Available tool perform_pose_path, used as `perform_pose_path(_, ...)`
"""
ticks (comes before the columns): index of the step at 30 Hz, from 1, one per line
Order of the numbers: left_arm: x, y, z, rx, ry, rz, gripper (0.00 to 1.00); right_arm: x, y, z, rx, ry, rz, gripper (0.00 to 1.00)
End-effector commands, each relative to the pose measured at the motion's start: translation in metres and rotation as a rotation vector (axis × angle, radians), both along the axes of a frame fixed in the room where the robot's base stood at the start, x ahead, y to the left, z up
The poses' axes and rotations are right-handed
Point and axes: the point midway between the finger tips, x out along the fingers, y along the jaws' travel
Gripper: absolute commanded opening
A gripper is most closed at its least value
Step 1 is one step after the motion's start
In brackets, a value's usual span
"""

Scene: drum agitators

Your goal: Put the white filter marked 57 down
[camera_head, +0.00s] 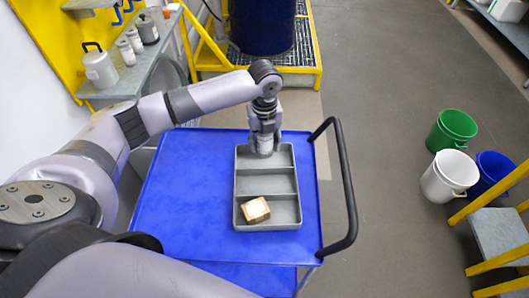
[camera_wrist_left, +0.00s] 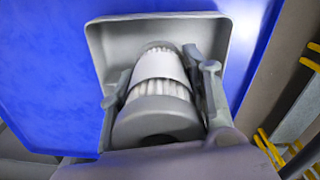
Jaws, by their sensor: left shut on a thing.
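My left gripper (camera_head: 265,146) points down over the far compartment of the grey tray (camera_head: 236,185). In the left wrist view, its two fingers (camera_wrist_left: 160,88) are closed on the sides of a white pleated filter (camera_wrist_left: 158,66) with a grey end cap and a white band. No number can be read on the band. The filter lies inside the outline of the tray's compartment (camera_wrist_left: 98,42); I cannot tell whether it touches the floor. In the head view the gripper hides most of the filter. My right gripper is not in view.
The tray stands on a blue cart (camera_head: 190,190) with a black handle (camera_head: 349,200). A tan box (camera_head: 256,210) lies in the near compartment; the middle one is empty. Green (camera_head: 452,130), white (camera_head: 448,176) and blue (camera_head: 490,174) buckets stand on the floor at right.

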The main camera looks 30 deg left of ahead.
Motion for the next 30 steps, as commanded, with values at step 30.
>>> perform_pose_path(30, 0.000, 0.000, -0.062, 0.001, -0.001, 0.000, 0.52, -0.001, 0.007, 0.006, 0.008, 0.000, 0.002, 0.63)
